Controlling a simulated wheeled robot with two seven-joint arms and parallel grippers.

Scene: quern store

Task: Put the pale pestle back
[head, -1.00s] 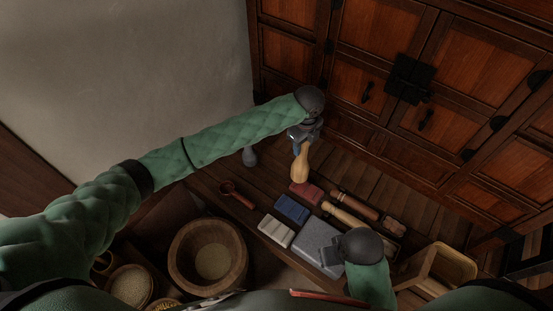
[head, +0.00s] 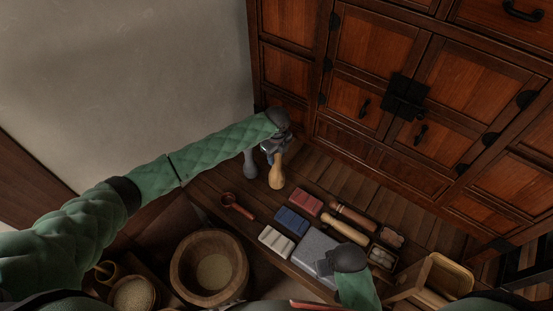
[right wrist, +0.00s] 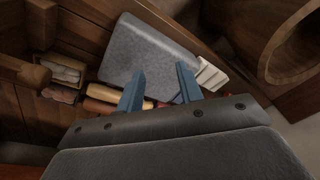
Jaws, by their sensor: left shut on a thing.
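The pale pestle (head: 276,173) is light tan wood with its thick end downward. My left gripper (head: 273,150) is shut on its upper part, close to the foot of the cabinet. A grey pestle (head: 250,165) is just left of it, partly behind my left arm; I cannot tell what holds it. My right gripper shows in the right wrist view (right wrist: 160,78) with its two blue fingers apart and nothing between them. It is over the grey stone slab (right wrist: 150,50), which also shows in the head view (head: 313,248).
The dark bench carries a red-brown ladle (head: 236,204), red (head: 307,204), blue (head: 291,220) and white (head: 276,241) blocks, and rolling-pin-like rods (head: 345,229). A wooden mortar (head: 209,269) stands in front. The wooden cabinet (head: 400,60) bounds the back.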

